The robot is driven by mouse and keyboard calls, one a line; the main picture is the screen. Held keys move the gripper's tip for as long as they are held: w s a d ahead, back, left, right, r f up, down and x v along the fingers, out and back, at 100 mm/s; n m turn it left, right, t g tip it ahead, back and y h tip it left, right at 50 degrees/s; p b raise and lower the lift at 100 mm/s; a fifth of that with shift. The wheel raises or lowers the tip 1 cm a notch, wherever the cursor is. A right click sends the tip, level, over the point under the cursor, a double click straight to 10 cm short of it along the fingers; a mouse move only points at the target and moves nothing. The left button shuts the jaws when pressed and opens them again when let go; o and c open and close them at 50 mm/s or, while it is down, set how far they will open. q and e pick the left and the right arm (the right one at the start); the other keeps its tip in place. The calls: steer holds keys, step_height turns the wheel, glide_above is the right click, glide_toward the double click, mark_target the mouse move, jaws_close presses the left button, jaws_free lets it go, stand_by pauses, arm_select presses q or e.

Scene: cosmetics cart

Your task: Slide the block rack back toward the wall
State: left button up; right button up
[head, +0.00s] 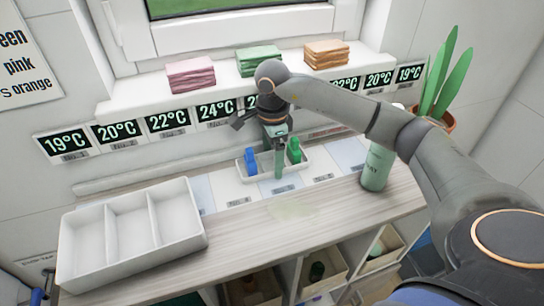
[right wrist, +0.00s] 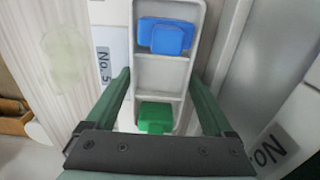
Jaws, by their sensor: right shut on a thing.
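The block rack (head: 250,178) is a small white tray with three compartments, standing on the cart top near the wall. A blue block (head: 251,161) sits in its left compartment and a green block (head: 294,150) in its right one. My right gripper (head: 279,165) comes down over the rack with one green finger in front of it. In the right wrist view my right gripper's fingers (right wrist: 160,80) straddle the rack's long walls (right wrist: 139,72), shut on it. The blue block (right wrist: 165,35) and green block (right wrist: 156,118) show there, with the middle compartment empty. My left gripper is out of view.
A larger white three-part tray (head: 130,235), empty, stands at the left. A green bottle (head: 376,168) stands close to the right, beside my right arm. Temperature signs (head: 168,122) line the wall ledge, with folded cloths (head: 190,74) above. A potted plant (head: 440,85) is at the right.

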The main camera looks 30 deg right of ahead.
steer(key=o, duration=1.4)
steer(key=shift+o, duration=0.2)
steer(key=shift+r, duration=0.2)
